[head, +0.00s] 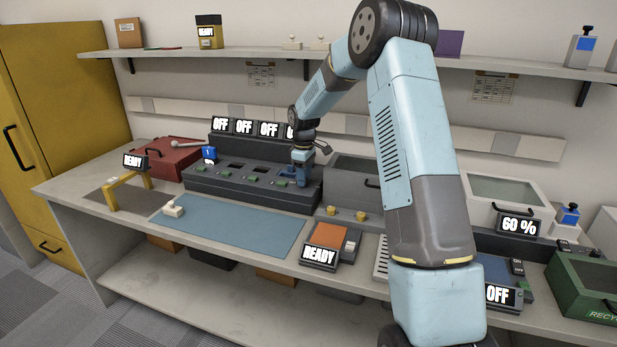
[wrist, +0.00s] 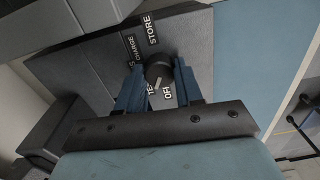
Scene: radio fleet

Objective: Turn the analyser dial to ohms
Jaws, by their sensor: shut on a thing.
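A dark round dial (wrist: 158,70) sits on a grey panel (wrist: 92,72) in the wrist view. My gripper (wrist: 159,82) is shut on this dial, with one blue finger on each side of it. Labels around it read STORE, CHARGE, OFF and one partly hidden that looks like TEST; I see no ohms label. A pale pointer mark on the dial points down, near the OFF and TEST labels. In the head view my gripper (head: 301,180) is at the right end of a long dark bank (head: 240,190). I cannot tell which device is the analyser.
OFF displays (head: 243,127) stand along the bank's back. A blue mat (head: 235,228) lies in front. A READY device (head: 320,257) and a unit with an OFF display (head: 497,295) stand further right. A shelf (head: 270,53) runs above.

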